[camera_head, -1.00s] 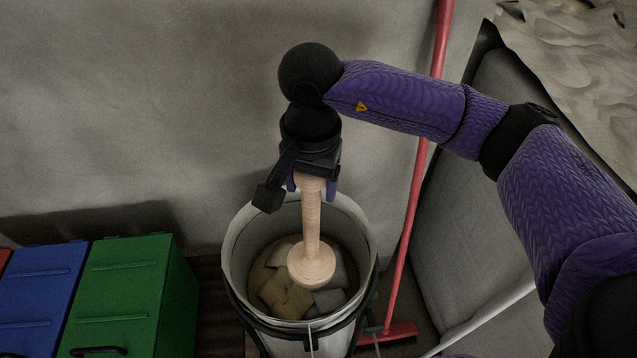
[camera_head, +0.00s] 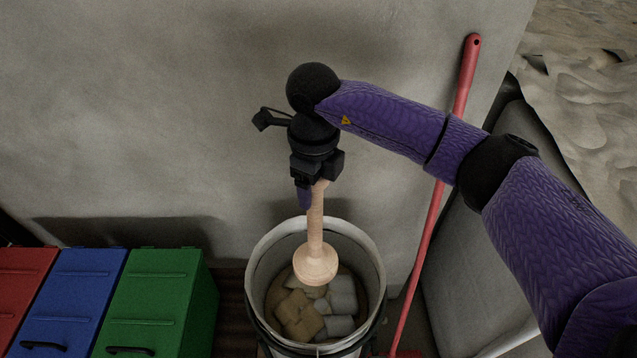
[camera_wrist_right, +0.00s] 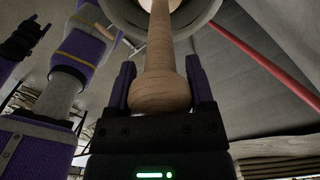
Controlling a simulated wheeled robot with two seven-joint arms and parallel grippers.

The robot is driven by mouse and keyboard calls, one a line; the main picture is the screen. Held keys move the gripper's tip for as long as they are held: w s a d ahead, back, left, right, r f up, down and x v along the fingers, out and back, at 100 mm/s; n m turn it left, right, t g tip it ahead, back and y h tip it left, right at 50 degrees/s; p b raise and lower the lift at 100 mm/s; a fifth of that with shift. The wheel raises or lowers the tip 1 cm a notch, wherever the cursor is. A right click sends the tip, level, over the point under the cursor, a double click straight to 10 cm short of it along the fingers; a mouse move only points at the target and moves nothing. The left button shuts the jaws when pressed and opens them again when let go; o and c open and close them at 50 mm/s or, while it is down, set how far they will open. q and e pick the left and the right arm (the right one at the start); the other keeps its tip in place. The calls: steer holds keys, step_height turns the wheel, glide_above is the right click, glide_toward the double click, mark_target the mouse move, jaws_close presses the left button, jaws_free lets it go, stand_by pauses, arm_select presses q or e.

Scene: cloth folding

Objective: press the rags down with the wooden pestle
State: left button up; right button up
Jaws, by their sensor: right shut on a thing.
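The wooden pestle (camera_head: 315,230) hangs nearly upright, its round head down, over the white bucket (camera_head: 262,262). My right gripper (camera_head: 311,187) is shut on its upper end. In the right wrist view the pestle (camera_wrist_right: 160,60) stands between the two purple fingers, its rounded end at the palm. Beige and grey rags (camera_head: 300,315) lie in a loose heap inside the bucket. The pestle head hides some of them and appears to be above them. In the wrist view a dark part at upper left looks like my left gripper (camera_wrist_right: 24,38); its jaws are unclear.
A green box (camera_head: 150,300), a blue box (camera_head: 70,295) and a red box (camera_head: 22,290) stand left of the bucket. A red pole (camera_head: 436,200) leans right of it. The wall (camera_head: 150,120) is close behind.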

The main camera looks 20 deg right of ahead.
mark_target(315, 236)
steer(key=shift+f+b, duration=0.5)
steer(key=shift+f, duration=0.1)
step_height(315, 236, down, 12)
steer(key=b, duration=0.9)
steer(key=shift+f, duration=0.1)
arm_select(q)
step_height(315, 236, down, 11)
steer(key=s, duration=0.1)
steer(key=shift+r+b, duration=0.2)
steer(key=shift+b, duration=0.15)
arm_select(e)
steer(key=shift+f, duration=0.5)
arm_select(q)
steer(key=shift+s+a, duration=0.1)
arm_select(e)
steer(key=shift+f, duration=0.1)
